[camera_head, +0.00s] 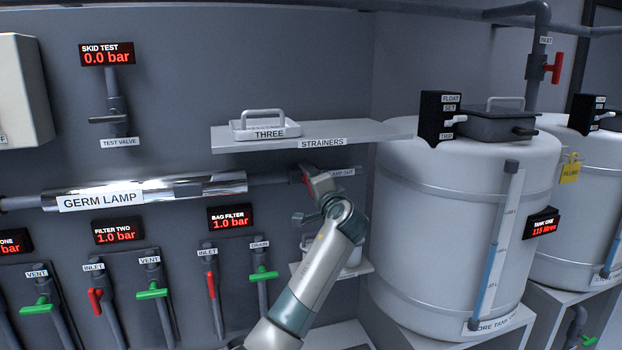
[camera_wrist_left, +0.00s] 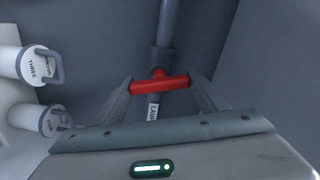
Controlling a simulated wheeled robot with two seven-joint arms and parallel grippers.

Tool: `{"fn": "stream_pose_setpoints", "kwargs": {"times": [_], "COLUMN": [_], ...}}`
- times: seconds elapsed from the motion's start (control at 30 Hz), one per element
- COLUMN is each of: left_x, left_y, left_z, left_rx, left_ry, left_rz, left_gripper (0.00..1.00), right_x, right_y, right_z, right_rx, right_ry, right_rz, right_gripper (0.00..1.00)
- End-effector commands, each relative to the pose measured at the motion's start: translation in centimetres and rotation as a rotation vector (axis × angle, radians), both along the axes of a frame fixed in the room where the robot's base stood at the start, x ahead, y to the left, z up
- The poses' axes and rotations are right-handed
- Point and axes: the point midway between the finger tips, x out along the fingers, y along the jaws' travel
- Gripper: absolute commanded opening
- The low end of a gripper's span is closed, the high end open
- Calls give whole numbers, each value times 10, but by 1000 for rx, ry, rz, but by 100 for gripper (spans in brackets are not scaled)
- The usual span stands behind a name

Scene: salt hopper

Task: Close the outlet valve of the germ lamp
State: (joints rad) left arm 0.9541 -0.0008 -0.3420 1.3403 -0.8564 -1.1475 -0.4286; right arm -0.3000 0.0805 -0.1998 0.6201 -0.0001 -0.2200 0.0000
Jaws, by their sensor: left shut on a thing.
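The germ lamp (camera_head: 150,190) is a shiny horizontal tube on the grey wall. Its outlet pipe runs right beneath the shelf to the valve labelled LAMP OUT. The valve's red handle (camera_wrist_left: 160,84) lies across the grey pipe (camera_wrist_left: 168,30) in the left wrist view. In the head view only a bit of red shows, mostly hidden by my gripper. My left gripper (camera_head: 312,178) is at this valve. In the wrist view its fingers (camera_wrist_left: 160,92) are at the two ends of the red handle, shut on it. My right gripper is not in view.
A shelf (camera_head: 365,134) with a strainer marked THREE (camera_head: 265,127) hangs just above my gripper. A white tank (camera_head: 440,230) stands close on the right. Filter valves with red handles (camera_head: 95,302) and green handles (camera_head: 152,294) line the wall below the lamp.

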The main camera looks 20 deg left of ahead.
Motion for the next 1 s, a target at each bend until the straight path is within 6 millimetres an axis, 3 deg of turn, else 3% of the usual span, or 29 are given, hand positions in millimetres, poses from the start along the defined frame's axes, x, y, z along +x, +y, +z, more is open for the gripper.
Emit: {"fn": "stream_pose_setpoints", "kwargs": {"times": [0.4, 0.93, 0.97, 1.0], "left_x": [0, 0, 0, 0], "left_y": [-1, -1, -1, -1], "left_z": [0, -1, -1, -1], "left_rx": [203, 232, 232, 232], "left_ry": [137, 157, 157, 156], "left_rz": [-2, -2, -2, -2], "left_gripper": [44, 44, 69, 78], "right_x": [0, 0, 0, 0], "right_y": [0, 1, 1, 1], "right_z": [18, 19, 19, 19], "right_rx": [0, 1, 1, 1], "right_ry": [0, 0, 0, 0], "right_rz": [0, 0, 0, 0], "right_gripper": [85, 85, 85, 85]}}
